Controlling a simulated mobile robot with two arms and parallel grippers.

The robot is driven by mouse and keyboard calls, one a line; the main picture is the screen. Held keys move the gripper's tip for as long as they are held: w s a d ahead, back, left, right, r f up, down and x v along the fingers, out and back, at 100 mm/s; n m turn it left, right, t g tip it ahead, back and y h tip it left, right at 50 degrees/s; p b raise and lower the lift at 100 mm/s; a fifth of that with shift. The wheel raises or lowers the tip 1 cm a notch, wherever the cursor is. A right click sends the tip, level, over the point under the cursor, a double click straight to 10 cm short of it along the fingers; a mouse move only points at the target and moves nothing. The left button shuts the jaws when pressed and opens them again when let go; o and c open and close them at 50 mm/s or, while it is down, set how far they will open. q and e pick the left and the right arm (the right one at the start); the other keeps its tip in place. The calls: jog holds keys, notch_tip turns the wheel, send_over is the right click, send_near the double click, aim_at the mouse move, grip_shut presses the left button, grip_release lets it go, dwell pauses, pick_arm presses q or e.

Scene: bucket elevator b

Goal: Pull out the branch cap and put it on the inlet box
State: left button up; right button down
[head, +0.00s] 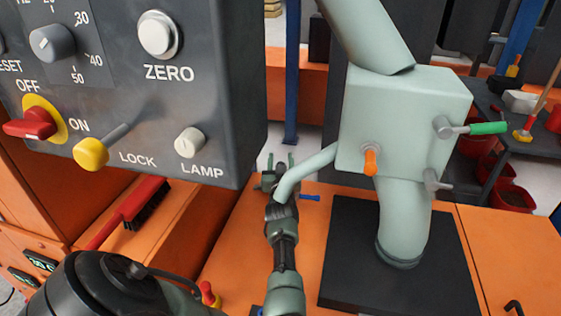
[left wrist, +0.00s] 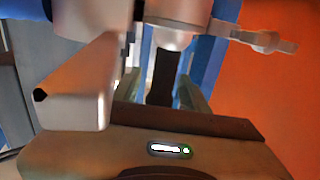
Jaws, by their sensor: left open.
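A pale green box (head: 385,125), perhaps the inlet box, stands over a round pipe on a black plate. A thin branch pipe (head: 312,168) slopes down to the left from it. A blue-handled pin (head: 310,197) shows beside its lower end. I cannot make out the branch cap for certain. My left gripper (head: 279,166) is open, behind the branch's lower end, which partly hides it. In the left wrist view, a rounded metal end (left wrist: 170,38) and a side lever (left wrist: 262,38) show close above the fingers, blurred. Nothing is visibly held. My right gripper is out of view.
A grey control panel (head: 225,90) with knobs hangs close on the left. The box carries an orange handle (head: 370,162) and a green-handled lever (head: 488,128). A red brush (head: 140,207) lies on the orange surface at left.

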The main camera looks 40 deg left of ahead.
pick_arm(q)
jog(key=shift+r, duration=0.1)
grip_shut()
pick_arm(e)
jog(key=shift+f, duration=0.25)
pick_arm(q)
jog(key=shift+r, duration=0.15)
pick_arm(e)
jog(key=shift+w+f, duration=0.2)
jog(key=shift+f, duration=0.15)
pick_arm(q)
jog(key=shift+r+p, duration=0.1)
jog(key=shift+p, duration=0.25)
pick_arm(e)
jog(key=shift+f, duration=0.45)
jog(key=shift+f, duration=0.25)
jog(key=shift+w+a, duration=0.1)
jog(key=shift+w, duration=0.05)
